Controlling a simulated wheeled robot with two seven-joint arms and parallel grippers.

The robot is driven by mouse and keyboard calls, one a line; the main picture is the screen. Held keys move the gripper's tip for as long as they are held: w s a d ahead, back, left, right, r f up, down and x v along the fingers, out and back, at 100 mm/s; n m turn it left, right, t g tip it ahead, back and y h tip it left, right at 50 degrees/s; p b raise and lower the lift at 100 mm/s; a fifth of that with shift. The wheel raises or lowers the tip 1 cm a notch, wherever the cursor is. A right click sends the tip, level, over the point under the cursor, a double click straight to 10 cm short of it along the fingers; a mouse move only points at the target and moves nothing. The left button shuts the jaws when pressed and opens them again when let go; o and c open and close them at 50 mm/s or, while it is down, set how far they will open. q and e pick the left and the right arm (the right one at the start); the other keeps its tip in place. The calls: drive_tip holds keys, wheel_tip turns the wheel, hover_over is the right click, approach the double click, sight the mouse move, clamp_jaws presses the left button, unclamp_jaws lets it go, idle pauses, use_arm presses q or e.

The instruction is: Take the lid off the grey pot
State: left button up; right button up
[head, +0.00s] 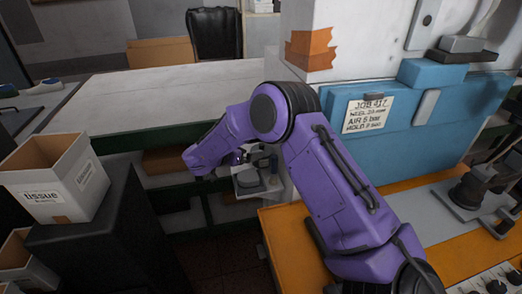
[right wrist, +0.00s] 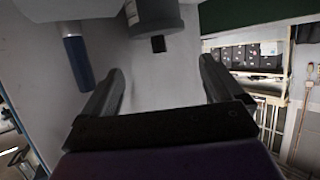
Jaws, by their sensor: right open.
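My right gripper (right wrist: 165,76) is open in the right wrist view, its two dark fingers apart with nothing between them. Beyond the fingertips, at the top edge, is a grey cylinder (right wrist: 150,17) with a small black block on it. It looks like the grey pot, but it is cut off by the frame and I cannot tell lid from body. It stands apart from the fingers. In the head view my purple right arm reaches down to a white surface (head: 249,190) below the bench, and small grey items there are partly hidden by it. My left gripper is not in view.
A blue cylinder (right wrist: 77,58) stands left of the fingers in the right wrist view. In the head view, the white bench top (head: 150,100) overhangs the shelves. A tissue box (head: 60,180) stands at left and a blue panel (head: 420,150) at right.

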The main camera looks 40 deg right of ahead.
sight(260, 147)
drive_tip(key=p+x, duration=0.2)
drive_tip(key=x, duration=0.5)
drive_tip(key=shift+d+f, duration=0.1)
drive_tip(key=shift+f, duration=0.2)
drive_tip(key=c, duration=0.7)
drive_tip(key=shift+o, duration=0.2)
drive_tip(key=shift+a+r+b, duration=0.15)
drive_tip(key=shift+a+b, duration=0.05)
drive_tip(key=shift+b, duration=0.2)
drive_tip(key=r, duration=0.2)
drive_tip(key=r+b, duration=0.1)
drive_tip(key=r, duration=0.1)
drive_tip(key=r+b, duration=0.1)
drive_tip(key=r, duration=0.1)
drive_tip(key=shift+w+a+r, duration=0.2)
drive_tip(key=shift+a+r, duration=0.05)
drive_tip(key=shift+a, duration=0.15)
drive_tip(key=w+a+b, duration=0.2)
drive_tip(key=w+a, duration=0.2)
drive_tip(key=a, duration=0.4)
drive_tip(key=w+a+b, duration=0.2)
drive_tip(key=w+a, duration=0.3)
drive_tip(key=a, duration=0.3)
drive_tip(key=shift+a, duration=0.25)
drive_tip(key=shift+w+r, duration=0.1)
drive_tip(key=shift+w, duration=0.05)
